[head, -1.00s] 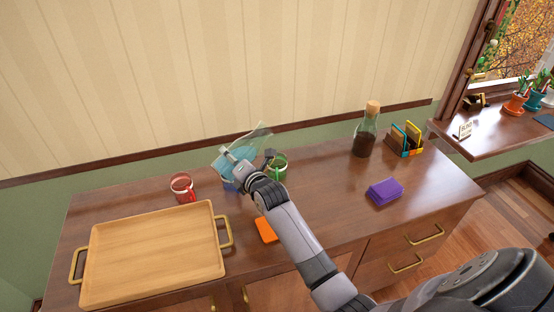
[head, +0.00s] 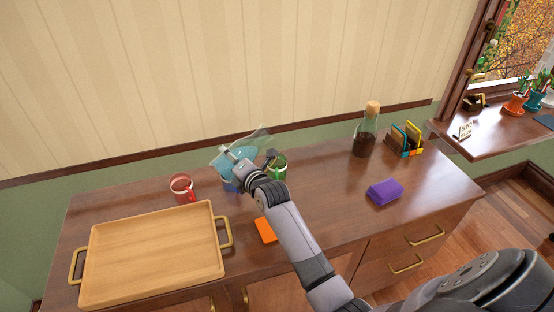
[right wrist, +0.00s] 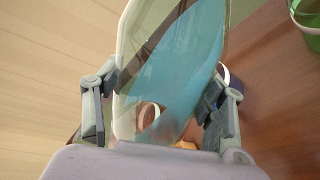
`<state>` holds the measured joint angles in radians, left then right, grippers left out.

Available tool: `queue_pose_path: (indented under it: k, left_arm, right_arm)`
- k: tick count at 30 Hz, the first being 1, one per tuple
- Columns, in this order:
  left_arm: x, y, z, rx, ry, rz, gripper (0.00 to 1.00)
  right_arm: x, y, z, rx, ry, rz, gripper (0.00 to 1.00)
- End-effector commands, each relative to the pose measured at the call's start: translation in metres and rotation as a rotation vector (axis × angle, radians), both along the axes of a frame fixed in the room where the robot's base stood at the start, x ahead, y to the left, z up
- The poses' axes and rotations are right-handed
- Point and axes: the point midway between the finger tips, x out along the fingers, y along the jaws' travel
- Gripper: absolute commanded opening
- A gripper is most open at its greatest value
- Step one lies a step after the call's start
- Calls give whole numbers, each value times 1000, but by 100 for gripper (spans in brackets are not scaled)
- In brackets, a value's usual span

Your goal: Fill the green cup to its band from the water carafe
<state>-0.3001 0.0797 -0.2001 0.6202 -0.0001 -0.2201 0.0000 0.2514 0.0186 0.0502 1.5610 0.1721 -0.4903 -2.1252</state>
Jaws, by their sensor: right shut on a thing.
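My right gripper (head: 250,160) is shut on the clear water carafe (head: 256,142) and holds it tilted above the back of the desk. Blue water shows inside the carafe, also in the right wrist view (right wrist: 182,70). The green cup (head: 280,168) stands just right of the gripper, partly hidden by it; its rim shows at the top right of the wrist view (right wrist: 308,22). A blue cup (head: 229,186) is below the carafe, mostly covered. My left gripper is out of view.
A red cup (head: 182,187) stands left, behind a wooden tray (head: 150,260). An orange item (head: 265,230) lies in front of the cups. A corked bottle of dark liquid (head: 365,138), a card holder (head: 406,145) and a purple stack (head: 385,191) are at right.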

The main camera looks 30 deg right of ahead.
Motion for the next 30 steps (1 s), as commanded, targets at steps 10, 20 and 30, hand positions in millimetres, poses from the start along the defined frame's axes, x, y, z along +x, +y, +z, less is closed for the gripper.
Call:
queue_pose_path:
  k: [10, 20, 30]
  left_arm:
    - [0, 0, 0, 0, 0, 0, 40]
    - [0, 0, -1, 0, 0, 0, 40]
    - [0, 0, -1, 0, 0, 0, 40]
  right_arm:
    - [1, 1, 6, 37, -4, 0, 4]
    - [1, 0, 5, 72, 0, 1, 4]
    - [1, -3, 3, 108, 4, 1, 4]
